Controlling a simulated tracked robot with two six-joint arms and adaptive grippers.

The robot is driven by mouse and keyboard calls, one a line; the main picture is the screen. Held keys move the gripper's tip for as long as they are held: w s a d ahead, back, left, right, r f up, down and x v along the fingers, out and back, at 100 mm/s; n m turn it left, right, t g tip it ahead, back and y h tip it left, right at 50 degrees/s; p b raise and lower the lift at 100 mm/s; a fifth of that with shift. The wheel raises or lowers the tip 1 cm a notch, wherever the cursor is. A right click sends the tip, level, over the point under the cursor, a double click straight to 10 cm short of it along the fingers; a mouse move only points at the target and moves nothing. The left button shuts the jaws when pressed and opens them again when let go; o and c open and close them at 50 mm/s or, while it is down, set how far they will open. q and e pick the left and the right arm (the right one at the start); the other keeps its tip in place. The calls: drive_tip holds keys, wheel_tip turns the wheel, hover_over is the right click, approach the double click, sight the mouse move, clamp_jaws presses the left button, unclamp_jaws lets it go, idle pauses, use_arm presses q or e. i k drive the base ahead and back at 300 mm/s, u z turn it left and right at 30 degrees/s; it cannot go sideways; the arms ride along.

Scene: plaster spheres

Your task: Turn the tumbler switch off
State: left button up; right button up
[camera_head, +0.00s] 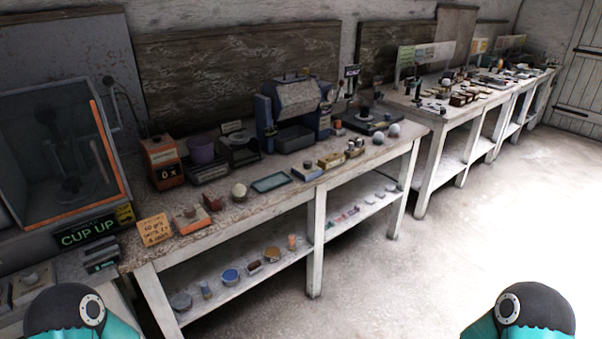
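No switch is clear enough to tell its position in the head view. A blue-grey machine (292,105) with a drum-like body and an open tray front stands at the back of the near bench (235,207). A small orange-and-grey block (338,128) sits by its right foot. An orange box (162,160) with a dark display stands farther left on the bench. A small reddish block with a pale knob (190,217) lies near the front left edge. My grippers are out of view; only rounded dark and teal parts of my arms show at the bottom corners.
Open floor (480,235) lies at right.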

sight(307, 164)
drive_tip(key=z, duration=0.45)
drive_tip(key=k, duration=1.1)
drive_tip(key=z, duration=0.7)
drive_tip(key=i, duration=1.35)
drive_tip(key=u, duration=0.75)
drive_tip(key=i, duration=1.25)
drive_tip(key=u, duration=1.05)
drive_tip(key=i, duration=0.65)
drive_tip(key=u, duration=0.4)
drive_tip(key=k, duration=0.9)
